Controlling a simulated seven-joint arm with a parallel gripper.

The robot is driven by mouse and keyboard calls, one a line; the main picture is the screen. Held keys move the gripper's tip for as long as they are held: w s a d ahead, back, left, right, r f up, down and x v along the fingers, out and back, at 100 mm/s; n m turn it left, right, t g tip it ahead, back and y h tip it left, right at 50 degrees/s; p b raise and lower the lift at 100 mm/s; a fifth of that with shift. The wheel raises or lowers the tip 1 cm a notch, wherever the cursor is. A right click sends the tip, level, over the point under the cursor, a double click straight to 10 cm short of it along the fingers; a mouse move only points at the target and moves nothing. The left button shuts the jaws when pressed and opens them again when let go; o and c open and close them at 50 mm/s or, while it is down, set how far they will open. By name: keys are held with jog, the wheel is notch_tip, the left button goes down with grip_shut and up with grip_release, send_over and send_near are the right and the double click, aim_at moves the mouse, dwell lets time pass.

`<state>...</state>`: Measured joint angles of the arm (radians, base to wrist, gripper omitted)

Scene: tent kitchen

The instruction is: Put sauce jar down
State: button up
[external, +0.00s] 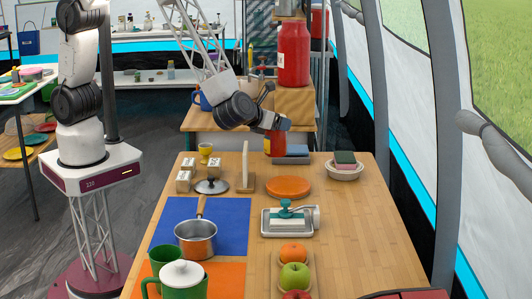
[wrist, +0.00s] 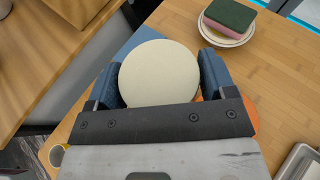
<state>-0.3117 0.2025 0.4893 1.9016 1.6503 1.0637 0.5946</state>
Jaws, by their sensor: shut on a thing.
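The sauce jar (external: 273,147) is red-orange with a yellowish patch and is partly hidden by my gripper at the far end of the wooden table. My gripper (external: 275,130) points down over it. In the wrist view the jar shows from above as a round cream lid (wrist: 160,72). The two blue fingers of my gripper (wrist: 161,80) are shut on its left and right sides.
A bowl (external: 345,170) with a sponge stands right of the jar, also in the wrist view (wrist: 228,30). An orange round board (external: 288,186) lies nearer. A wooden stand (external: 246,172) and pot lid (external: 212,186) are left. The table's right side is clear.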

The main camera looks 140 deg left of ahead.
jog(key=s+a+r, duration=0.1)
jog(key=s, duration=0.6)
jog(key=s+a+r, duration=0.1)
jog(key=s+a, duration=0.1)
jog(key=s, duration=0.6)
jog(key=shift+a+r, duration=0.3)
jog(key=shift+f, duration=0.1)
notch_tip(320, 180, down, 6)
jog(key=shift+f, duration=0.15)
jog(key=shift+f, duration=1.75)
jog(key=shift+f, duration=0.15)
jog(key=o, duration=1.7)
